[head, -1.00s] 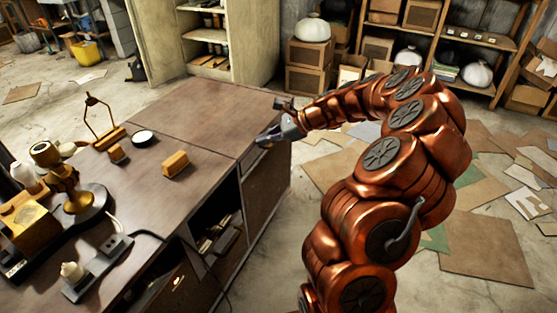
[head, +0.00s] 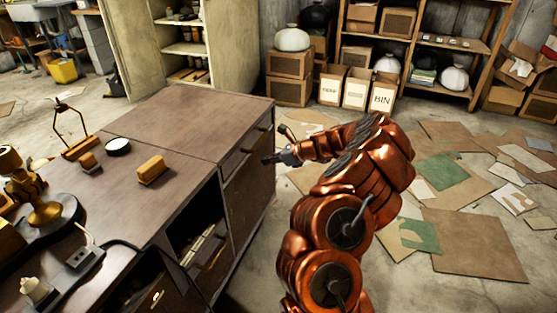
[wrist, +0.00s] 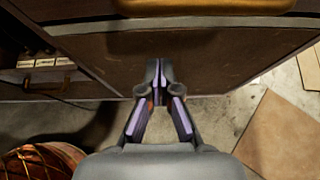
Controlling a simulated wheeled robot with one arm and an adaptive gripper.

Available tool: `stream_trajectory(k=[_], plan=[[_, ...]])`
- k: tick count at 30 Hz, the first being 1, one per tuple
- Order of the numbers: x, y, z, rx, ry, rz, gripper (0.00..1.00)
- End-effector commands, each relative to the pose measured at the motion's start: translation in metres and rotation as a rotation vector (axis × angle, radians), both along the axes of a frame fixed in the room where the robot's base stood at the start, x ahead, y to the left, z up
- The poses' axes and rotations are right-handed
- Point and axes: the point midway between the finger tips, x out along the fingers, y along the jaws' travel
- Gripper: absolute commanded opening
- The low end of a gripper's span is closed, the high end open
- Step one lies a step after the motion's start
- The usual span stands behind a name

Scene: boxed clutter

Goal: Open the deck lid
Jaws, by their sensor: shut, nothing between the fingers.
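The wooden desk (head: 108,185) has a seam across its top, and the far section, which looks like the lid (head: 190,118), lies flat. My gripper (head: 267,160) is beside the desk's right side, below the top's edge, in front of the dark front panel (head: 248,185). In the wrist view my gripper (wrist: 159,74) is shut and empty, pointing at that panel (wrist: 215,58). A brass handle (wrist: 205,5) shows at the upper edge of the wrist view, above the fingertips. I cannot tell whether the fingertips touch the panel.
An open compartment (head: 195,225) is left of the panel. Cardboard sheets (head: 470,245) litter the floor; labelled bins (head: 356,90) stand behind.

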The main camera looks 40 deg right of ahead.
Motion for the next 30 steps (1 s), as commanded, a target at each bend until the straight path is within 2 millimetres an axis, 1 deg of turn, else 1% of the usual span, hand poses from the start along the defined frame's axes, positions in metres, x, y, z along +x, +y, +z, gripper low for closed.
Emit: stream_trajectory(k=[1, 4, 6, 9, 13, 17, 30], plan=[[0.007, 0.005, -0.007, 0.0, 0.001, 0.002, 0.0], [0.019, 0.012, -0.015, -0.002, 0.0, 0.003, 0.0], [0.019, 0.01, 0.002, -0.002, -0.004, 0.0, 0.0], [0.021, 0.012, 0.014, -0.002, -0.003, 0.002, 0.0], [0.022, 0.013, 0.025, 0.0, -0.003, 0.001, 0.0], [0.023, 0.014, 0.029, 0.0, -0.002, 0.001, 0.0], [0.023, 0.015, 0.031, 0.0, 0.001, 0.002, 0.0]])
